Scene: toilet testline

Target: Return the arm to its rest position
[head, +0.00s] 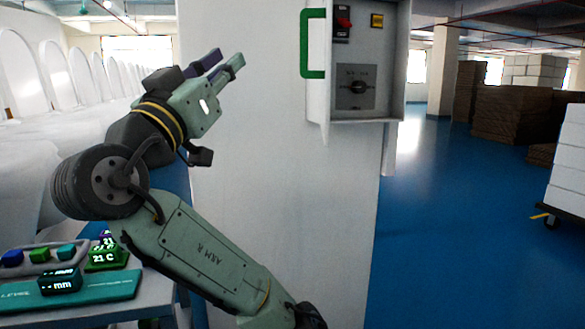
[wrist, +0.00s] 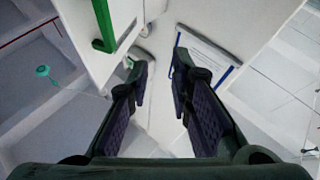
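My gripper (head: 224,62) is raised in front of the white panel, left of the control box, pointing up and to the right. In the wrist view my gripper (wrist: 160,70) shows two dark padded fingers with a clear gap between them and nothing held. My arm is bent, rising from the bottom middle to the elbow at left and back up to the wrist. The gripper appears apart from the green handle (head: 305,44), which also shows in the wrist view (wrist: 103,28).
The open control box (head: 375,108) has a red switch (head: 343,22), a yellow button (head: 377,20) and a dark knob (head: 358,88). A table at lower left holds a teal device (head: 110,288) and small coloured blocks. Blue floor (head: 450,230) is clear at right; stacked boxes (head: 500,115) stand beyond.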

